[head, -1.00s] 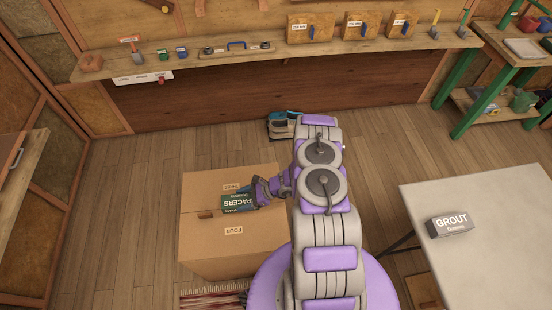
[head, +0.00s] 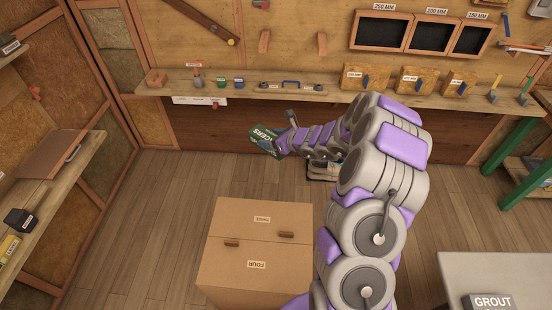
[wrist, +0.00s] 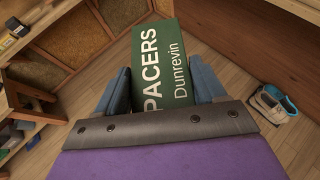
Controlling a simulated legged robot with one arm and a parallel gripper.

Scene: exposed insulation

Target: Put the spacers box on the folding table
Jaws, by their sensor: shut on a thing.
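The green spacers box (head: 264,139), with white lettering, is held in the air by my gripper (head: 282,144), left of my arm and in front of the long shelf. In the wrist view the spacers box (wrist: 165,65) sits between the two blue fingers of my gripper (wrist: 163,92), which is shut on it. Its label reads "PACERS Dunrevin", the start being cut off. The folding table (head: 470,268) shows as a pale grey top at the lower right, well away from the box. A grey grout box (head: 490,301) stands on it, cut by the bottom edge.
A cardboard box (head: 258,225) stands on the floor below my gripper. A blue and grey item (head: 322,172) lies on the floor, partly behind my arm. The long wall shelf (head: 330,92) holds tools and small boxes. A side bench (head: 55,170) is at the left. Floor at left centre is clear.

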